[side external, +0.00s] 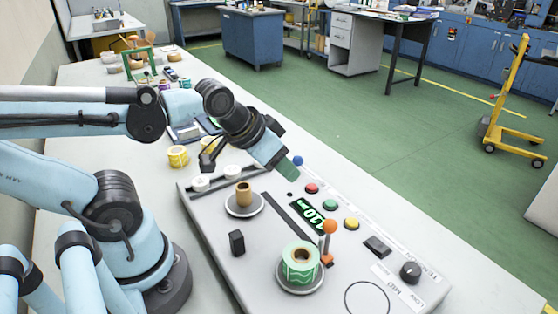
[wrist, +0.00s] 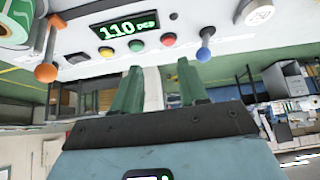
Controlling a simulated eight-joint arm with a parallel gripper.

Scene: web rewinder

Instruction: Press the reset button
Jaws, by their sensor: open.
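The control panel (side external: 225,235) carries a row of red (side external: 312,188), green (side external: 330,204) and yellow (side external: 351,223) round buttons. I cannot read which one is the reset button. In the wrist view the same red (wrist: 168,39), green (wrist: 138,46) and yellow (wrist: 106,52) buttons show beyond the fingertips, under a lit green display (wrist: 128,25). My gripper (wrist: 158,72) is open and empty, its two green fingers apart. In the side view my gripper (side external: 290,165) hangs over the panel's far edge, beside the blue-knobbed lever (side external: 298,160) and short of the red button. No contact shows.
An orange-knobbed lever (side external: 329,226) stands beside a green-and-white roll (side external: 300,263). A brown core (side external: 244,194) sits on a disc. A black dial (side external: 410,271) is at the near right. Yellow rolls (side external: 178,156) lie behind the panel.

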